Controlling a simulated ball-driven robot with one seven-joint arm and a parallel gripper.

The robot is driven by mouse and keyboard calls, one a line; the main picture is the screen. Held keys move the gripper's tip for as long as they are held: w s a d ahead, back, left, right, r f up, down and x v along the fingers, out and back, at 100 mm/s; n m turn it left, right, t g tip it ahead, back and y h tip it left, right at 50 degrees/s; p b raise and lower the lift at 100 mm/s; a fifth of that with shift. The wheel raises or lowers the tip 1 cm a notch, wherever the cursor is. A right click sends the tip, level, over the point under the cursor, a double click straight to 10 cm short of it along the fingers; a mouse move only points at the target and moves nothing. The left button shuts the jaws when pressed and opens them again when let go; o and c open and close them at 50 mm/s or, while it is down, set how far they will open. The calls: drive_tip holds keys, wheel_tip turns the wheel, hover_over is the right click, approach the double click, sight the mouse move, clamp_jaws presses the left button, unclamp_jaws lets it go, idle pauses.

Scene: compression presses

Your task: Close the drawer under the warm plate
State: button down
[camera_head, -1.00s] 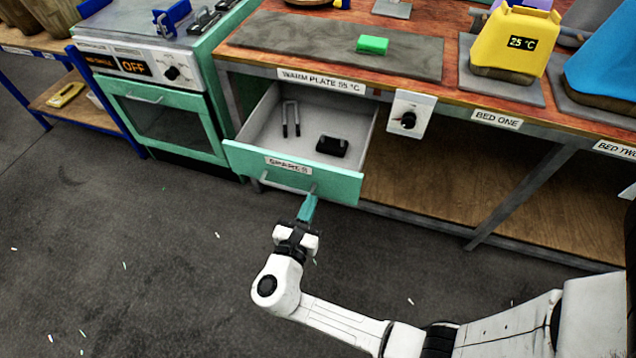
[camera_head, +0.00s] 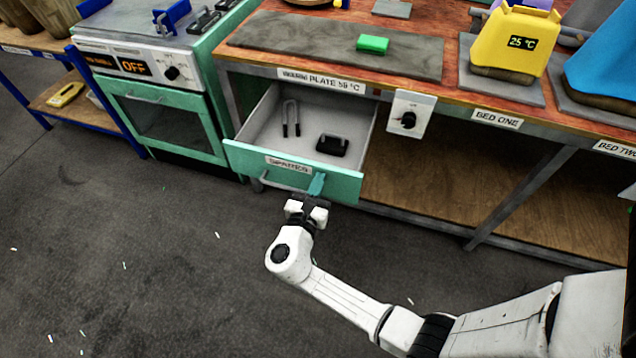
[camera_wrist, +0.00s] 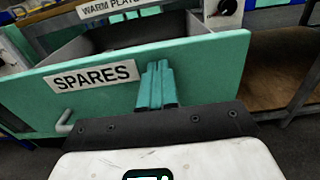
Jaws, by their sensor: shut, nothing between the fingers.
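The drawer (camera_head: 236,160) under the warm plate (camera_head: 270,35) is pulled open, with its green front labelled SPARES. Inside it lie a U-shaped metal piece (camera_head: 291,118) and a black block (camera_head: 332,146). My gripper (camera_head: 316,184) has teal fingers, shut and empty, in front of the drawer front, right of the label. The wrist view shows the fingers (camera_wrist: 156,86) against the green drawer front (camera_wrist: 205,65); I cannot tell whether they touch it. The left part of the drawer handle (camera_wrist: 64,124) shows there; the rest is hidden behind my gripper.
A green oven (camera_head: 165,110) stands left of the drawer. A knob box (camera_head: 410,115) hangs on the bench edge to the right, above an open wooden shelf (camera_head: 430,190). A green block (camera_head: 372,44) lies on the warm plate. The floor before the drawer is clear.

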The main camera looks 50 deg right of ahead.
drive_tip(key=b+x, duration=0.5)
drive_tip(key=x, duration=0.8)
drive_tip(key=b+x, duration=0.6)
drive_tip(key=x, duration=0.7)
drive_tip(key=shift+f, duration=0.2)
drive_tip(key=shift+d, duration=0.25)
drive_tip(key=shift+w+r, duration=0.2)
drive_tip(key=shift+r, duration=0.05)
drive_tip(key=shift+d+r, duration=0.1)
